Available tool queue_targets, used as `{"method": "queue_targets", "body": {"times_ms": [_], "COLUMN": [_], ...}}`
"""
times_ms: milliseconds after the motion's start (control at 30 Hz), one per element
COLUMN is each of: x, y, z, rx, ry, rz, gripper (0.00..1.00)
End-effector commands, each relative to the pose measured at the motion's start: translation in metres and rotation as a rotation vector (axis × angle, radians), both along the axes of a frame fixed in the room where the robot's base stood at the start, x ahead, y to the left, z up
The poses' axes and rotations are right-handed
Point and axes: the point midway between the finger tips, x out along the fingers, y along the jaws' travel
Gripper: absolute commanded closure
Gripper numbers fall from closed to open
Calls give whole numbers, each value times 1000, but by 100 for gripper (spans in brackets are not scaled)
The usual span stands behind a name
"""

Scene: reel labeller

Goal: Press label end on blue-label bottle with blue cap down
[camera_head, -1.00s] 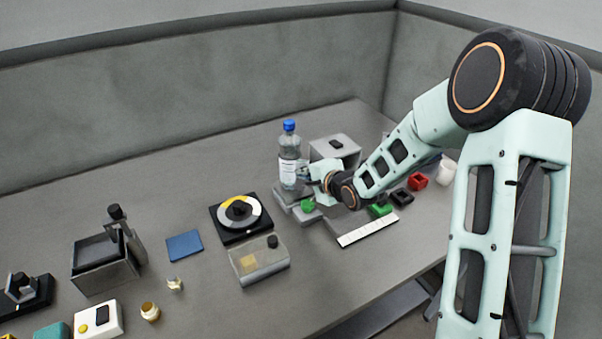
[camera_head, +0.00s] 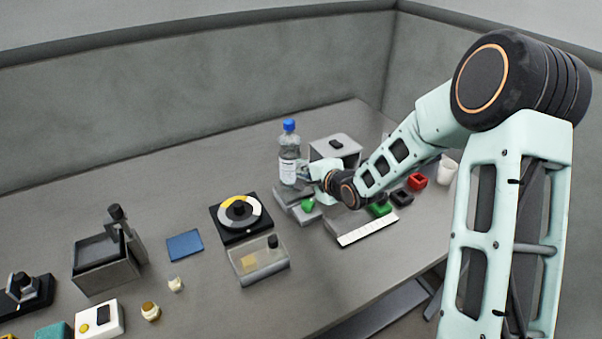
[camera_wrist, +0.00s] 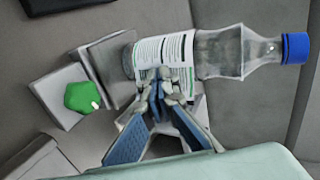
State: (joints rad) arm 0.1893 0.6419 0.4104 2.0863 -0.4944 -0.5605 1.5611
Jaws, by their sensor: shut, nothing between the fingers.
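A clear bottle with a blue cap (camera_head: 289,140) stands upright on a grey stand (camera_head: 283,196) towards the back of the table. Its white printed label (camera_wrist: 163,53) shows in the wrist view, where the bottle appears on its side. Little blue shows on the label in these frames. My gripper (camera_wrist: 166,76) is shut and empty, with its fingertips at the label's edge on the bottle's side. They look to be touching the label, but a small gap cannot be ruled out. In the head view my gripper (camera_head: 305,172) is just right of the bottle.
A green knob (camera_wrist: 82,97) on a grey block sits beside the stand. A round dial (camera_head: 239,213) and a clear-lidded box (camera_head: 258,261) are to the left. Red box (camera_head: 418,181), white cup (camera_head: 447,168) and white strip (camera_head: 367,230) are to the right. Bare table lies at back left.

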Motion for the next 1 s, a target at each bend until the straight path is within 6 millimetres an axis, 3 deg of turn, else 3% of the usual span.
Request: {"method": "queue_targets", "body": {"times_ms": [1000], "x": [7], "y": [-8], "z": [0], "rx": [1], "ry": [0], "rz": [0], "gripper": [100]}}
